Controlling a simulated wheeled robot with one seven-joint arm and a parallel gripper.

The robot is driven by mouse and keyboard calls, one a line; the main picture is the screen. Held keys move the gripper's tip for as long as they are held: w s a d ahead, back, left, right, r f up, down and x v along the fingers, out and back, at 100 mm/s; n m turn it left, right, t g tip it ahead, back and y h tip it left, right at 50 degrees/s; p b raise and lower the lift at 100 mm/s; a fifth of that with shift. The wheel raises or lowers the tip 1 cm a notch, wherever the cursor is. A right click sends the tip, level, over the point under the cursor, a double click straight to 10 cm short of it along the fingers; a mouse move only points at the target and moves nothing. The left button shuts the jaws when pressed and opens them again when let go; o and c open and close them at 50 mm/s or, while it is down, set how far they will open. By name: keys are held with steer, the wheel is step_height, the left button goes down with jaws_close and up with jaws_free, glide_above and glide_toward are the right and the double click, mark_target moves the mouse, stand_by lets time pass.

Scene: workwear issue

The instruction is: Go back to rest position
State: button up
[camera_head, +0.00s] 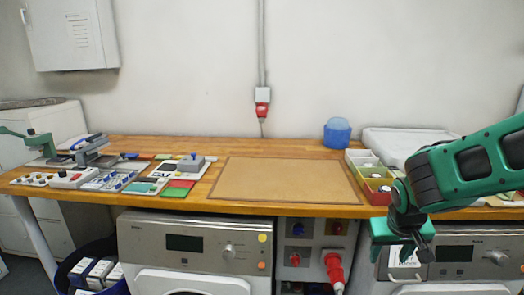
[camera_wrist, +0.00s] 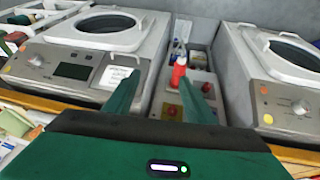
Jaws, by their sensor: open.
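My gripper (camera_head: 404,252) hangs at the right in the head view, in front of the table's front edge and a washing machine. It points downward at the end of my green and black arm. In the wrist view my gripper (camera_wrist: 160,98) shows two green fingers spread apart with nothing between them. Beyond the fingers are the machines and a red plug (camera_wrist: 178,72). No object is held.
The wooden worktable (camera_head: 300,148) carries a bare brown mat (camera_head: 285,180), a divided tray (camera_head: 378,187) near my arm, and a blue container (camera_head: 338,133). Several small devices and coloured cards (camera_head: 176,188) lie at left. Washing machines (camera_head: 195,250) stand below.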

steer(key=s+a+r+n+y, duration=0.1)
steer(key=s+a+r+y, duration=0.15)
steer(key=s+r, duration=0.45)
steer(key=s+d+f+m+g, duration=0.1)
steer(key=s+d+m+g, duration=0.1)
steer(key=s+d, duration=0.3)
steer(key=s+d+f+m+g, duration=0.1)
steer(key=s+d+m, duration=0.3)
steer(key=s, duration=0.7)
steer(key=shift+s+d+g, duration=0.2)
steer(key=shift+d+g, duration=0.4)
steer(key=shift+d, duration=0.25)
steer(key=shift+f, duration=0.1)
steer(key=shift+w+f, duration=0.25)
steer(key=shift+w, duration=0.4)
